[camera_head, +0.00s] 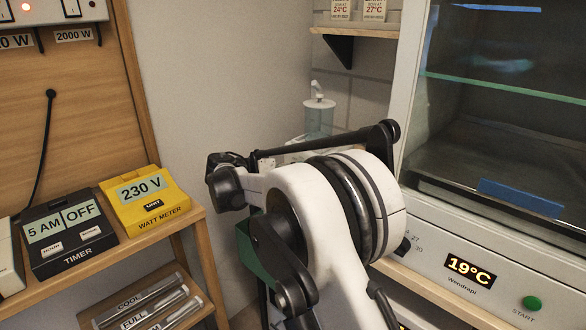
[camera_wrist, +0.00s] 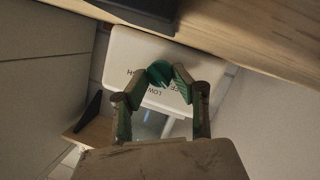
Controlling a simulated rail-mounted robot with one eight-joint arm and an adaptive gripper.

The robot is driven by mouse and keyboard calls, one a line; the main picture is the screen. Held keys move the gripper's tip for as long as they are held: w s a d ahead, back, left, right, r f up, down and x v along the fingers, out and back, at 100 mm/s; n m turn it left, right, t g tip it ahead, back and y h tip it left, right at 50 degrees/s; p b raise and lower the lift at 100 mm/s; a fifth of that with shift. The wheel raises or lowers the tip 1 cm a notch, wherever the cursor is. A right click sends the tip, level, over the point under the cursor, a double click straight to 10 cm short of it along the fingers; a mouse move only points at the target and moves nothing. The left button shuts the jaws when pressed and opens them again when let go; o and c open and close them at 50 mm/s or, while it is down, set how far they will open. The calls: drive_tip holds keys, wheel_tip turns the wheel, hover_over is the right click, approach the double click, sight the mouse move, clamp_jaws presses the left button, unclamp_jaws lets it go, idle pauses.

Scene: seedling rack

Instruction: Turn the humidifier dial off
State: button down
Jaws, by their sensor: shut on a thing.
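In the wrist view a round dark-green dial (camera_wrist: 158,73) sits on a white panel (camera_wrist: 123,45) with dark lettering. "LOW" is readable upside down; other letters are partly covered by the dial and fingers. My gripper (camera_wrist: 166,76) has its green-padded fingertips closed in on both sides of the dial and holds it. The dial's exact setting cannot be read. In the head view my arm hides the gripper and the dial.
A wooden shelf edge (camera_wrist: 245,40) and a dark object lie close beyond the panel. In the head view, a timer (camera_head: 66,232) and watt meter (camera_head: 146,199) stand at left. An incubator (camera_head: 411,110) reading 19°C is at right. A clear bottle (camera_head: 319,118) stands behind my arm.

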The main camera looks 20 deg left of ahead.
drive_tip(key=c, duration=1.4)
unclamp_jaws()
drive_tip(key=shift+s, duration=0.1)
drive_tip(key=v, duration=1.2)
drive_tip(key=shift+r, duration=0.1)
